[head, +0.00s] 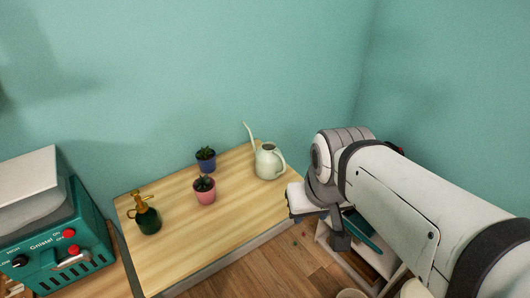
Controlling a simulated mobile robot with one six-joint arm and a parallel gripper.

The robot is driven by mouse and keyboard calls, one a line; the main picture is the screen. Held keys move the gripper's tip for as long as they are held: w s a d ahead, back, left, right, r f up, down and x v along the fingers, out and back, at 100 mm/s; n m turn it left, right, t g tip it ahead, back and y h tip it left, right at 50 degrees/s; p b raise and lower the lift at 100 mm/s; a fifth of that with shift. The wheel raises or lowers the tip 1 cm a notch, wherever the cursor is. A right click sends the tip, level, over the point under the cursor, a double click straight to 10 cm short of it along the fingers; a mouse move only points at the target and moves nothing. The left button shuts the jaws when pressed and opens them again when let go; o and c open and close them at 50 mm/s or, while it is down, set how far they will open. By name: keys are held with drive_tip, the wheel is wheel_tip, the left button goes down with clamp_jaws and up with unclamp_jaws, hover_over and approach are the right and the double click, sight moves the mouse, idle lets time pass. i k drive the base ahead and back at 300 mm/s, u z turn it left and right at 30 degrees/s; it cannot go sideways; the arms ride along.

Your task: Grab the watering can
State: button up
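The pale green-white watering can (268,163) stands upright at the back right of the wooden table. Its long thin spout points up and to the left, and its handle is on the right. My arm comes in from the right side of the picture. Its end, with my gripper (318,218), is beyond the table's right edge, to the right of and nearer than the can. They look apart. The fingers are partly hidden and small, so I cannot tell whether they are open or shut.
The wooden table (215,235) also holds a blue plant pot (206,164), a pink plant pot (204,196) and a dark green spray bottle (148,218). A teal machine (62,240) stands at left. A teal wall is behind. A white shelf unit (345,262) is below my arm.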

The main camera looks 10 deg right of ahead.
sight(269, 159)
drive_tip(key=z, duration=0.2)
drive_tip(key=k, duration=0.2)
drive_tip(key=u, duration=0.7)
drive_tip(key=i, duration=0.65)
drive_tip(key=u, duration=0.2)
